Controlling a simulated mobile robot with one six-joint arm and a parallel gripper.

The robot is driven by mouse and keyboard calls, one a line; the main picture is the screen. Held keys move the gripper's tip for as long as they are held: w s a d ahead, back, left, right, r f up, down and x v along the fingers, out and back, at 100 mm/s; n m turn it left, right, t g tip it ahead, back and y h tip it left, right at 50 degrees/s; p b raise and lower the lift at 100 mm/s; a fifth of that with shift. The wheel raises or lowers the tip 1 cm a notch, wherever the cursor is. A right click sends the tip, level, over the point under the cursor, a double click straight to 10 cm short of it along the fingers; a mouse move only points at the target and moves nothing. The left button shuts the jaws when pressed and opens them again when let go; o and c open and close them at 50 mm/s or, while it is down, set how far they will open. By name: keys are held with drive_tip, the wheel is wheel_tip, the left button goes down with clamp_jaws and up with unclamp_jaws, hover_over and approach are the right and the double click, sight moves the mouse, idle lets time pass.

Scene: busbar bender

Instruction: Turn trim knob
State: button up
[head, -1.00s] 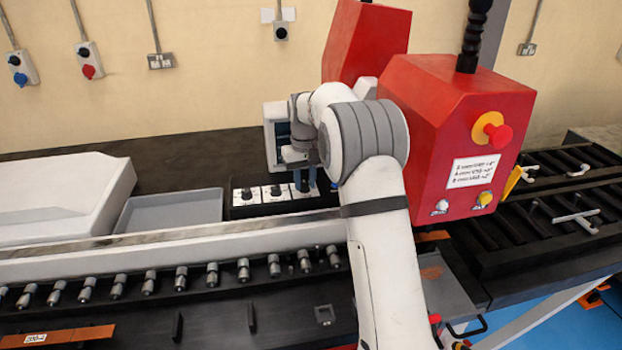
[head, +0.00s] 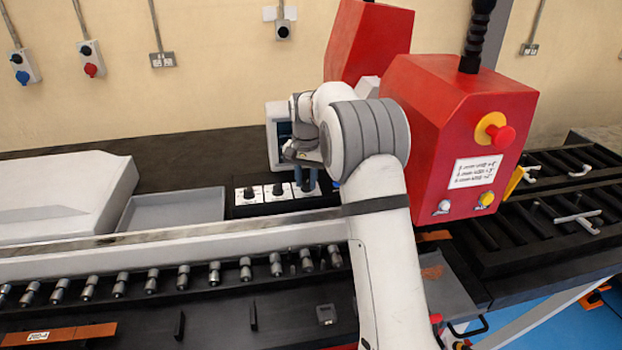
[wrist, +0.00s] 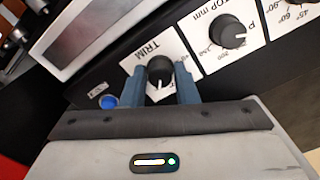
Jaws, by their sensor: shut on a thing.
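The trim knob (wrist: 160,71) is a round black knob with a white pointer line on a white plate marked TRIM. It sits between the two blue-grey fingers of my gripper (wrist: 160,84) in the wrist view, with a finger on each side. The pointer line points down in that picture, towards the gripper body. In the head view my gripper (head: 305,182) reaches down to the right end of the row of dial plates. My arm and the fingers hide most of the trim knob there.
Beside the trim plate are a STOP mm dial (wrist: 228,31) and an angle dial (wrist: 292,12). A blue button (wrist: 108,102) lies on the other side. A grey tray (head: 173,210) is left of the dials. The red control housing (head: 455,140) stands close on the right.

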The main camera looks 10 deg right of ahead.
sight(307, 182)
drive_tip(key=shift+w+d+r, duration=0.1)
drive_tip(key=shift+w, duration=0.05)
drive_tip(key=o, duration=0.6)
drive_tip(key=shift+c, duration=0.2)
drive_tip(key=shift+o, duration=1.4)
drive_tip(key=shift+w, duration=0.15)
drive_tip(key=shift+o, duration=0.8)
wheel_tip(307, 182, up, 7)
drive_tip(key=shift+f+b, duration=0.15)
drive_tip(key=shift+b, duration=0.4)
drive_tip(key=shift+r, duration=0.45)
